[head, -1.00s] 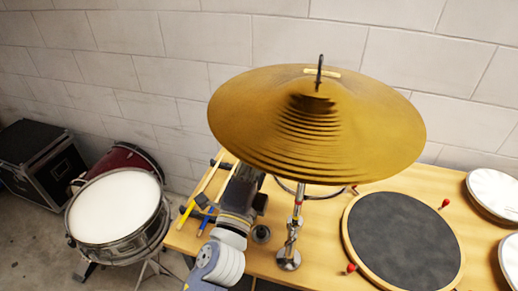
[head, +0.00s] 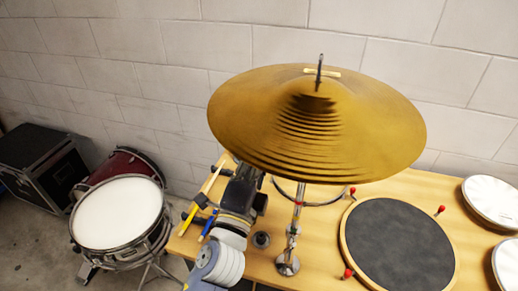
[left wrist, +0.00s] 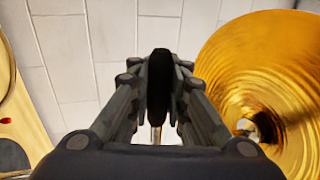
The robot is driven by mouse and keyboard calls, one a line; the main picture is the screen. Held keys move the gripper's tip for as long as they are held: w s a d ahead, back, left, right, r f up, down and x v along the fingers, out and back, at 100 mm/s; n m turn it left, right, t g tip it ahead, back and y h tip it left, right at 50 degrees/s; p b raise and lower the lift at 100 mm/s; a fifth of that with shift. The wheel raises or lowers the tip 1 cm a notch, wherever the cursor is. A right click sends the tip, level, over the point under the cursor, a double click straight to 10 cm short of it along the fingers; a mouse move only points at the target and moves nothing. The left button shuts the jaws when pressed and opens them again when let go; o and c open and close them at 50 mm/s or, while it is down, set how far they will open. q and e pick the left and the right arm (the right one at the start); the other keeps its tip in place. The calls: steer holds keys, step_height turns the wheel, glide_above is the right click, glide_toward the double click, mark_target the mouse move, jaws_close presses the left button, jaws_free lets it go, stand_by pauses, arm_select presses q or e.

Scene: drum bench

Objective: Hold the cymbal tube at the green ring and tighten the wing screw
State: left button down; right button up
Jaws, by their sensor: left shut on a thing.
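I cannot make out the green ring. Metal fittings (head: 291,238) low on the tube are too small to show the wing screw clearly. My left arm reaches up to the left of the tube; its fingertips are hidden by the cymbal in the head view. In the left wrist view my left gripper (left wrist: 160,65) is shut on a narrow dark thing that I cannot identify. The cymbal (left wrist: 225,75) is at the right there. My right gripper is not in view.
A round dark pad (head: 400,245) lies right of the stand, with red-topped pegs around it. Drumsticks (head: 213,182) lie at the table's left end. A drum (head: 117,212) and a black case (head: 38,160) stand on the floor left. A block wall is behind.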

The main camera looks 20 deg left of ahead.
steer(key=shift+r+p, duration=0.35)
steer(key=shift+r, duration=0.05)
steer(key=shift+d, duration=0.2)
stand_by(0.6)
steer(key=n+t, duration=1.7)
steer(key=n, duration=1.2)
glide_toward(289, 251)
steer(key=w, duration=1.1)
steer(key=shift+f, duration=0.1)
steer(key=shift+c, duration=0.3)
